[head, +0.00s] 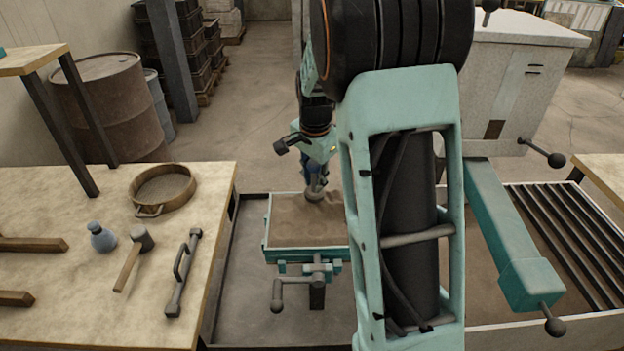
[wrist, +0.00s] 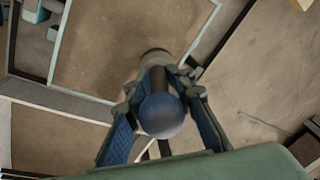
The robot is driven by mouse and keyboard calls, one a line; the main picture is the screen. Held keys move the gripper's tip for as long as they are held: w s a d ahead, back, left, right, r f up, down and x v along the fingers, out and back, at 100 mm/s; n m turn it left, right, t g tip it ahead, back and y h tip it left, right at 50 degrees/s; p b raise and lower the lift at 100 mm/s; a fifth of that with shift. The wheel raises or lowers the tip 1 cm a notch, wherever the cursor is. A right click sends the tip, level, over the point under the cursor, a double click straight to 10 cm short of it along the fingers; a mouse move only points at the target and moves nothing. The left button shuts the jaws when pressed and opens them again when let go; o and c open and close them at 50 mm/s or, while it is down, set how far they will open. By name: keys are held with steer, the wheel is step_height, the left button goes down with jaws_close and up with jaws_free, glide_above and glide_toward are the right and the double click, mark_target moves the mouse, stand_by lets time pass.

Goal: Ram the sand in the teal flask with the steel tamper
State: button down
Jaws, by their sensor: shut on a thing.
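The teal flask (head: 265,228) stands in the middle of the head view, with brown sand (head: 295,222) filling it nearly to the rim. The sand looks mostly flat, with darker uneven patches near the tamper. My gripper (head: 314,172) points down over the flask's far side. It is shut on the steel tamper (head: 315,190), whose round head is at or just above the sand; I cannot tell if it touches. In the wrist view, the tamper's blue-grey ball knob (wrist: 161,116) sits between my gripper's blue-padded fingers (wrist: 158,88). My arm hides the flask's right side.
A teal swing arm with a ball handle (head: 515,235) stands at right beside a slatted grate (head: 570,235).

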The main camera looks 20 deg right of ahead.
mark_target(314, 192)
steer(key=shift+f, duration=0.1)
steer(key=shift+s+b+x, duration=0.15)
steer(key=shift+b+x, duration=0.45)
steer(key=shift+x, duration=0.15)
steer(key=shift+s+b+x, duration=0.15)
steer(key=shift+b+x, duration=0.45)
steer(key=shift+x, duration=0.15)
steer(key=shift+w+p+v, duration=0.15)
steer(key=shift+p+v, duration=0.5)
steer(key=shift+v, duration=0.15)
steer(key=shift+w+p+v, duration=0.2)
steer(key=shift+p+v, duration=0.4)
steer(key=shift+v, duration=0.2)
